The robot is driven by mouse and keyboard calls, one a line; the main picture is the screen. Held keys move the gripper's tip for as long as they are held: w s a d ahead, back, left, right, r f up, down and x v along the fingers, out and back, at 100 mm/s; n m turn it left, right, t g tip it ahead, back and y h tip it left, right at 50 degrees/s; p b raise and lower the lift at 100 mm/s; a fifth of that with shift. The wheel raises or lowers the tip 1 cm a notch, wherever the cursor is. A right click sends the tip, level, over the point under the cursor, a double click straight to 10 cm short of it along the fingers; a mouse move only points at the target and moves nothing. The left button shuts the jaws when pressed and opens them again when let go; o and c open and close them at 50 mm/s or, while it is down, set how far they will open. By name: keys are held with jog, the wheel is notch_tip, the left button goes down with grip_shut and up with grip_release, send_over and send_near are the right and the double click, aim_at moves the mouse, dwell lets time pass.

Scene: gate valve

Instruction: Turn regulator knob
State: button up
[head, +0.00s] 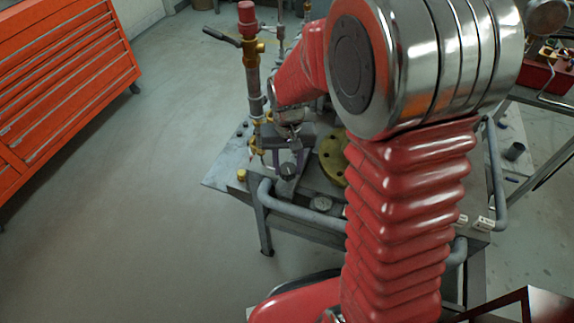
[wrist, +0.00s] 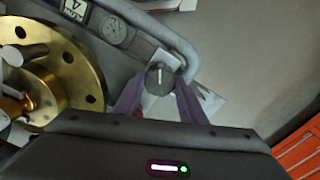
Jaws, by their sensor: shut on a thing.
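The regulator knob (wrist: 160,75) is a dark grey round knob with a white mark on its top face. In the wrist view the mark points towards the top of the picture. The purple fingers of my gripper (wrist: 160,88) stand on both sides of the knob and are shut on it; the knob's lower side is partly hidden between them. In the head view my gripper (head: 288,164) reaches down at the left edge of the bench, and the knob (head: 288,170) is small and hard to make out there.
A brass flange (wrist: 70,65) with bolt holes lies beside the knob. A dial gauge (wrist: 113,30) and a grey pipe rail (wrist: 165,35) are close by. A brass valve pipe with a red cap (head: 247,15) rises beside my arm. An orange tool cabinet (head: 65,75) stands left, with clear floor between.

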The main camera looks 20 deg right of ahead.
aim_at(287, 167)
jog(key=m, duration=0.6)
jog(key=shift+w+r, duration=0.15)
jog(key=shift+w, duration=0.15)
jog(key=m, duration=0.7)
jog(key=shift+a, duration=0.1)
jog(key=o, duration=1.1)
jog(key=shift+s, duration=0.15)
jog(key=shift+c, duration=0.2)
notch_tip(287, 167, up, 14)
jog(key=shift+f, duration=0.25)
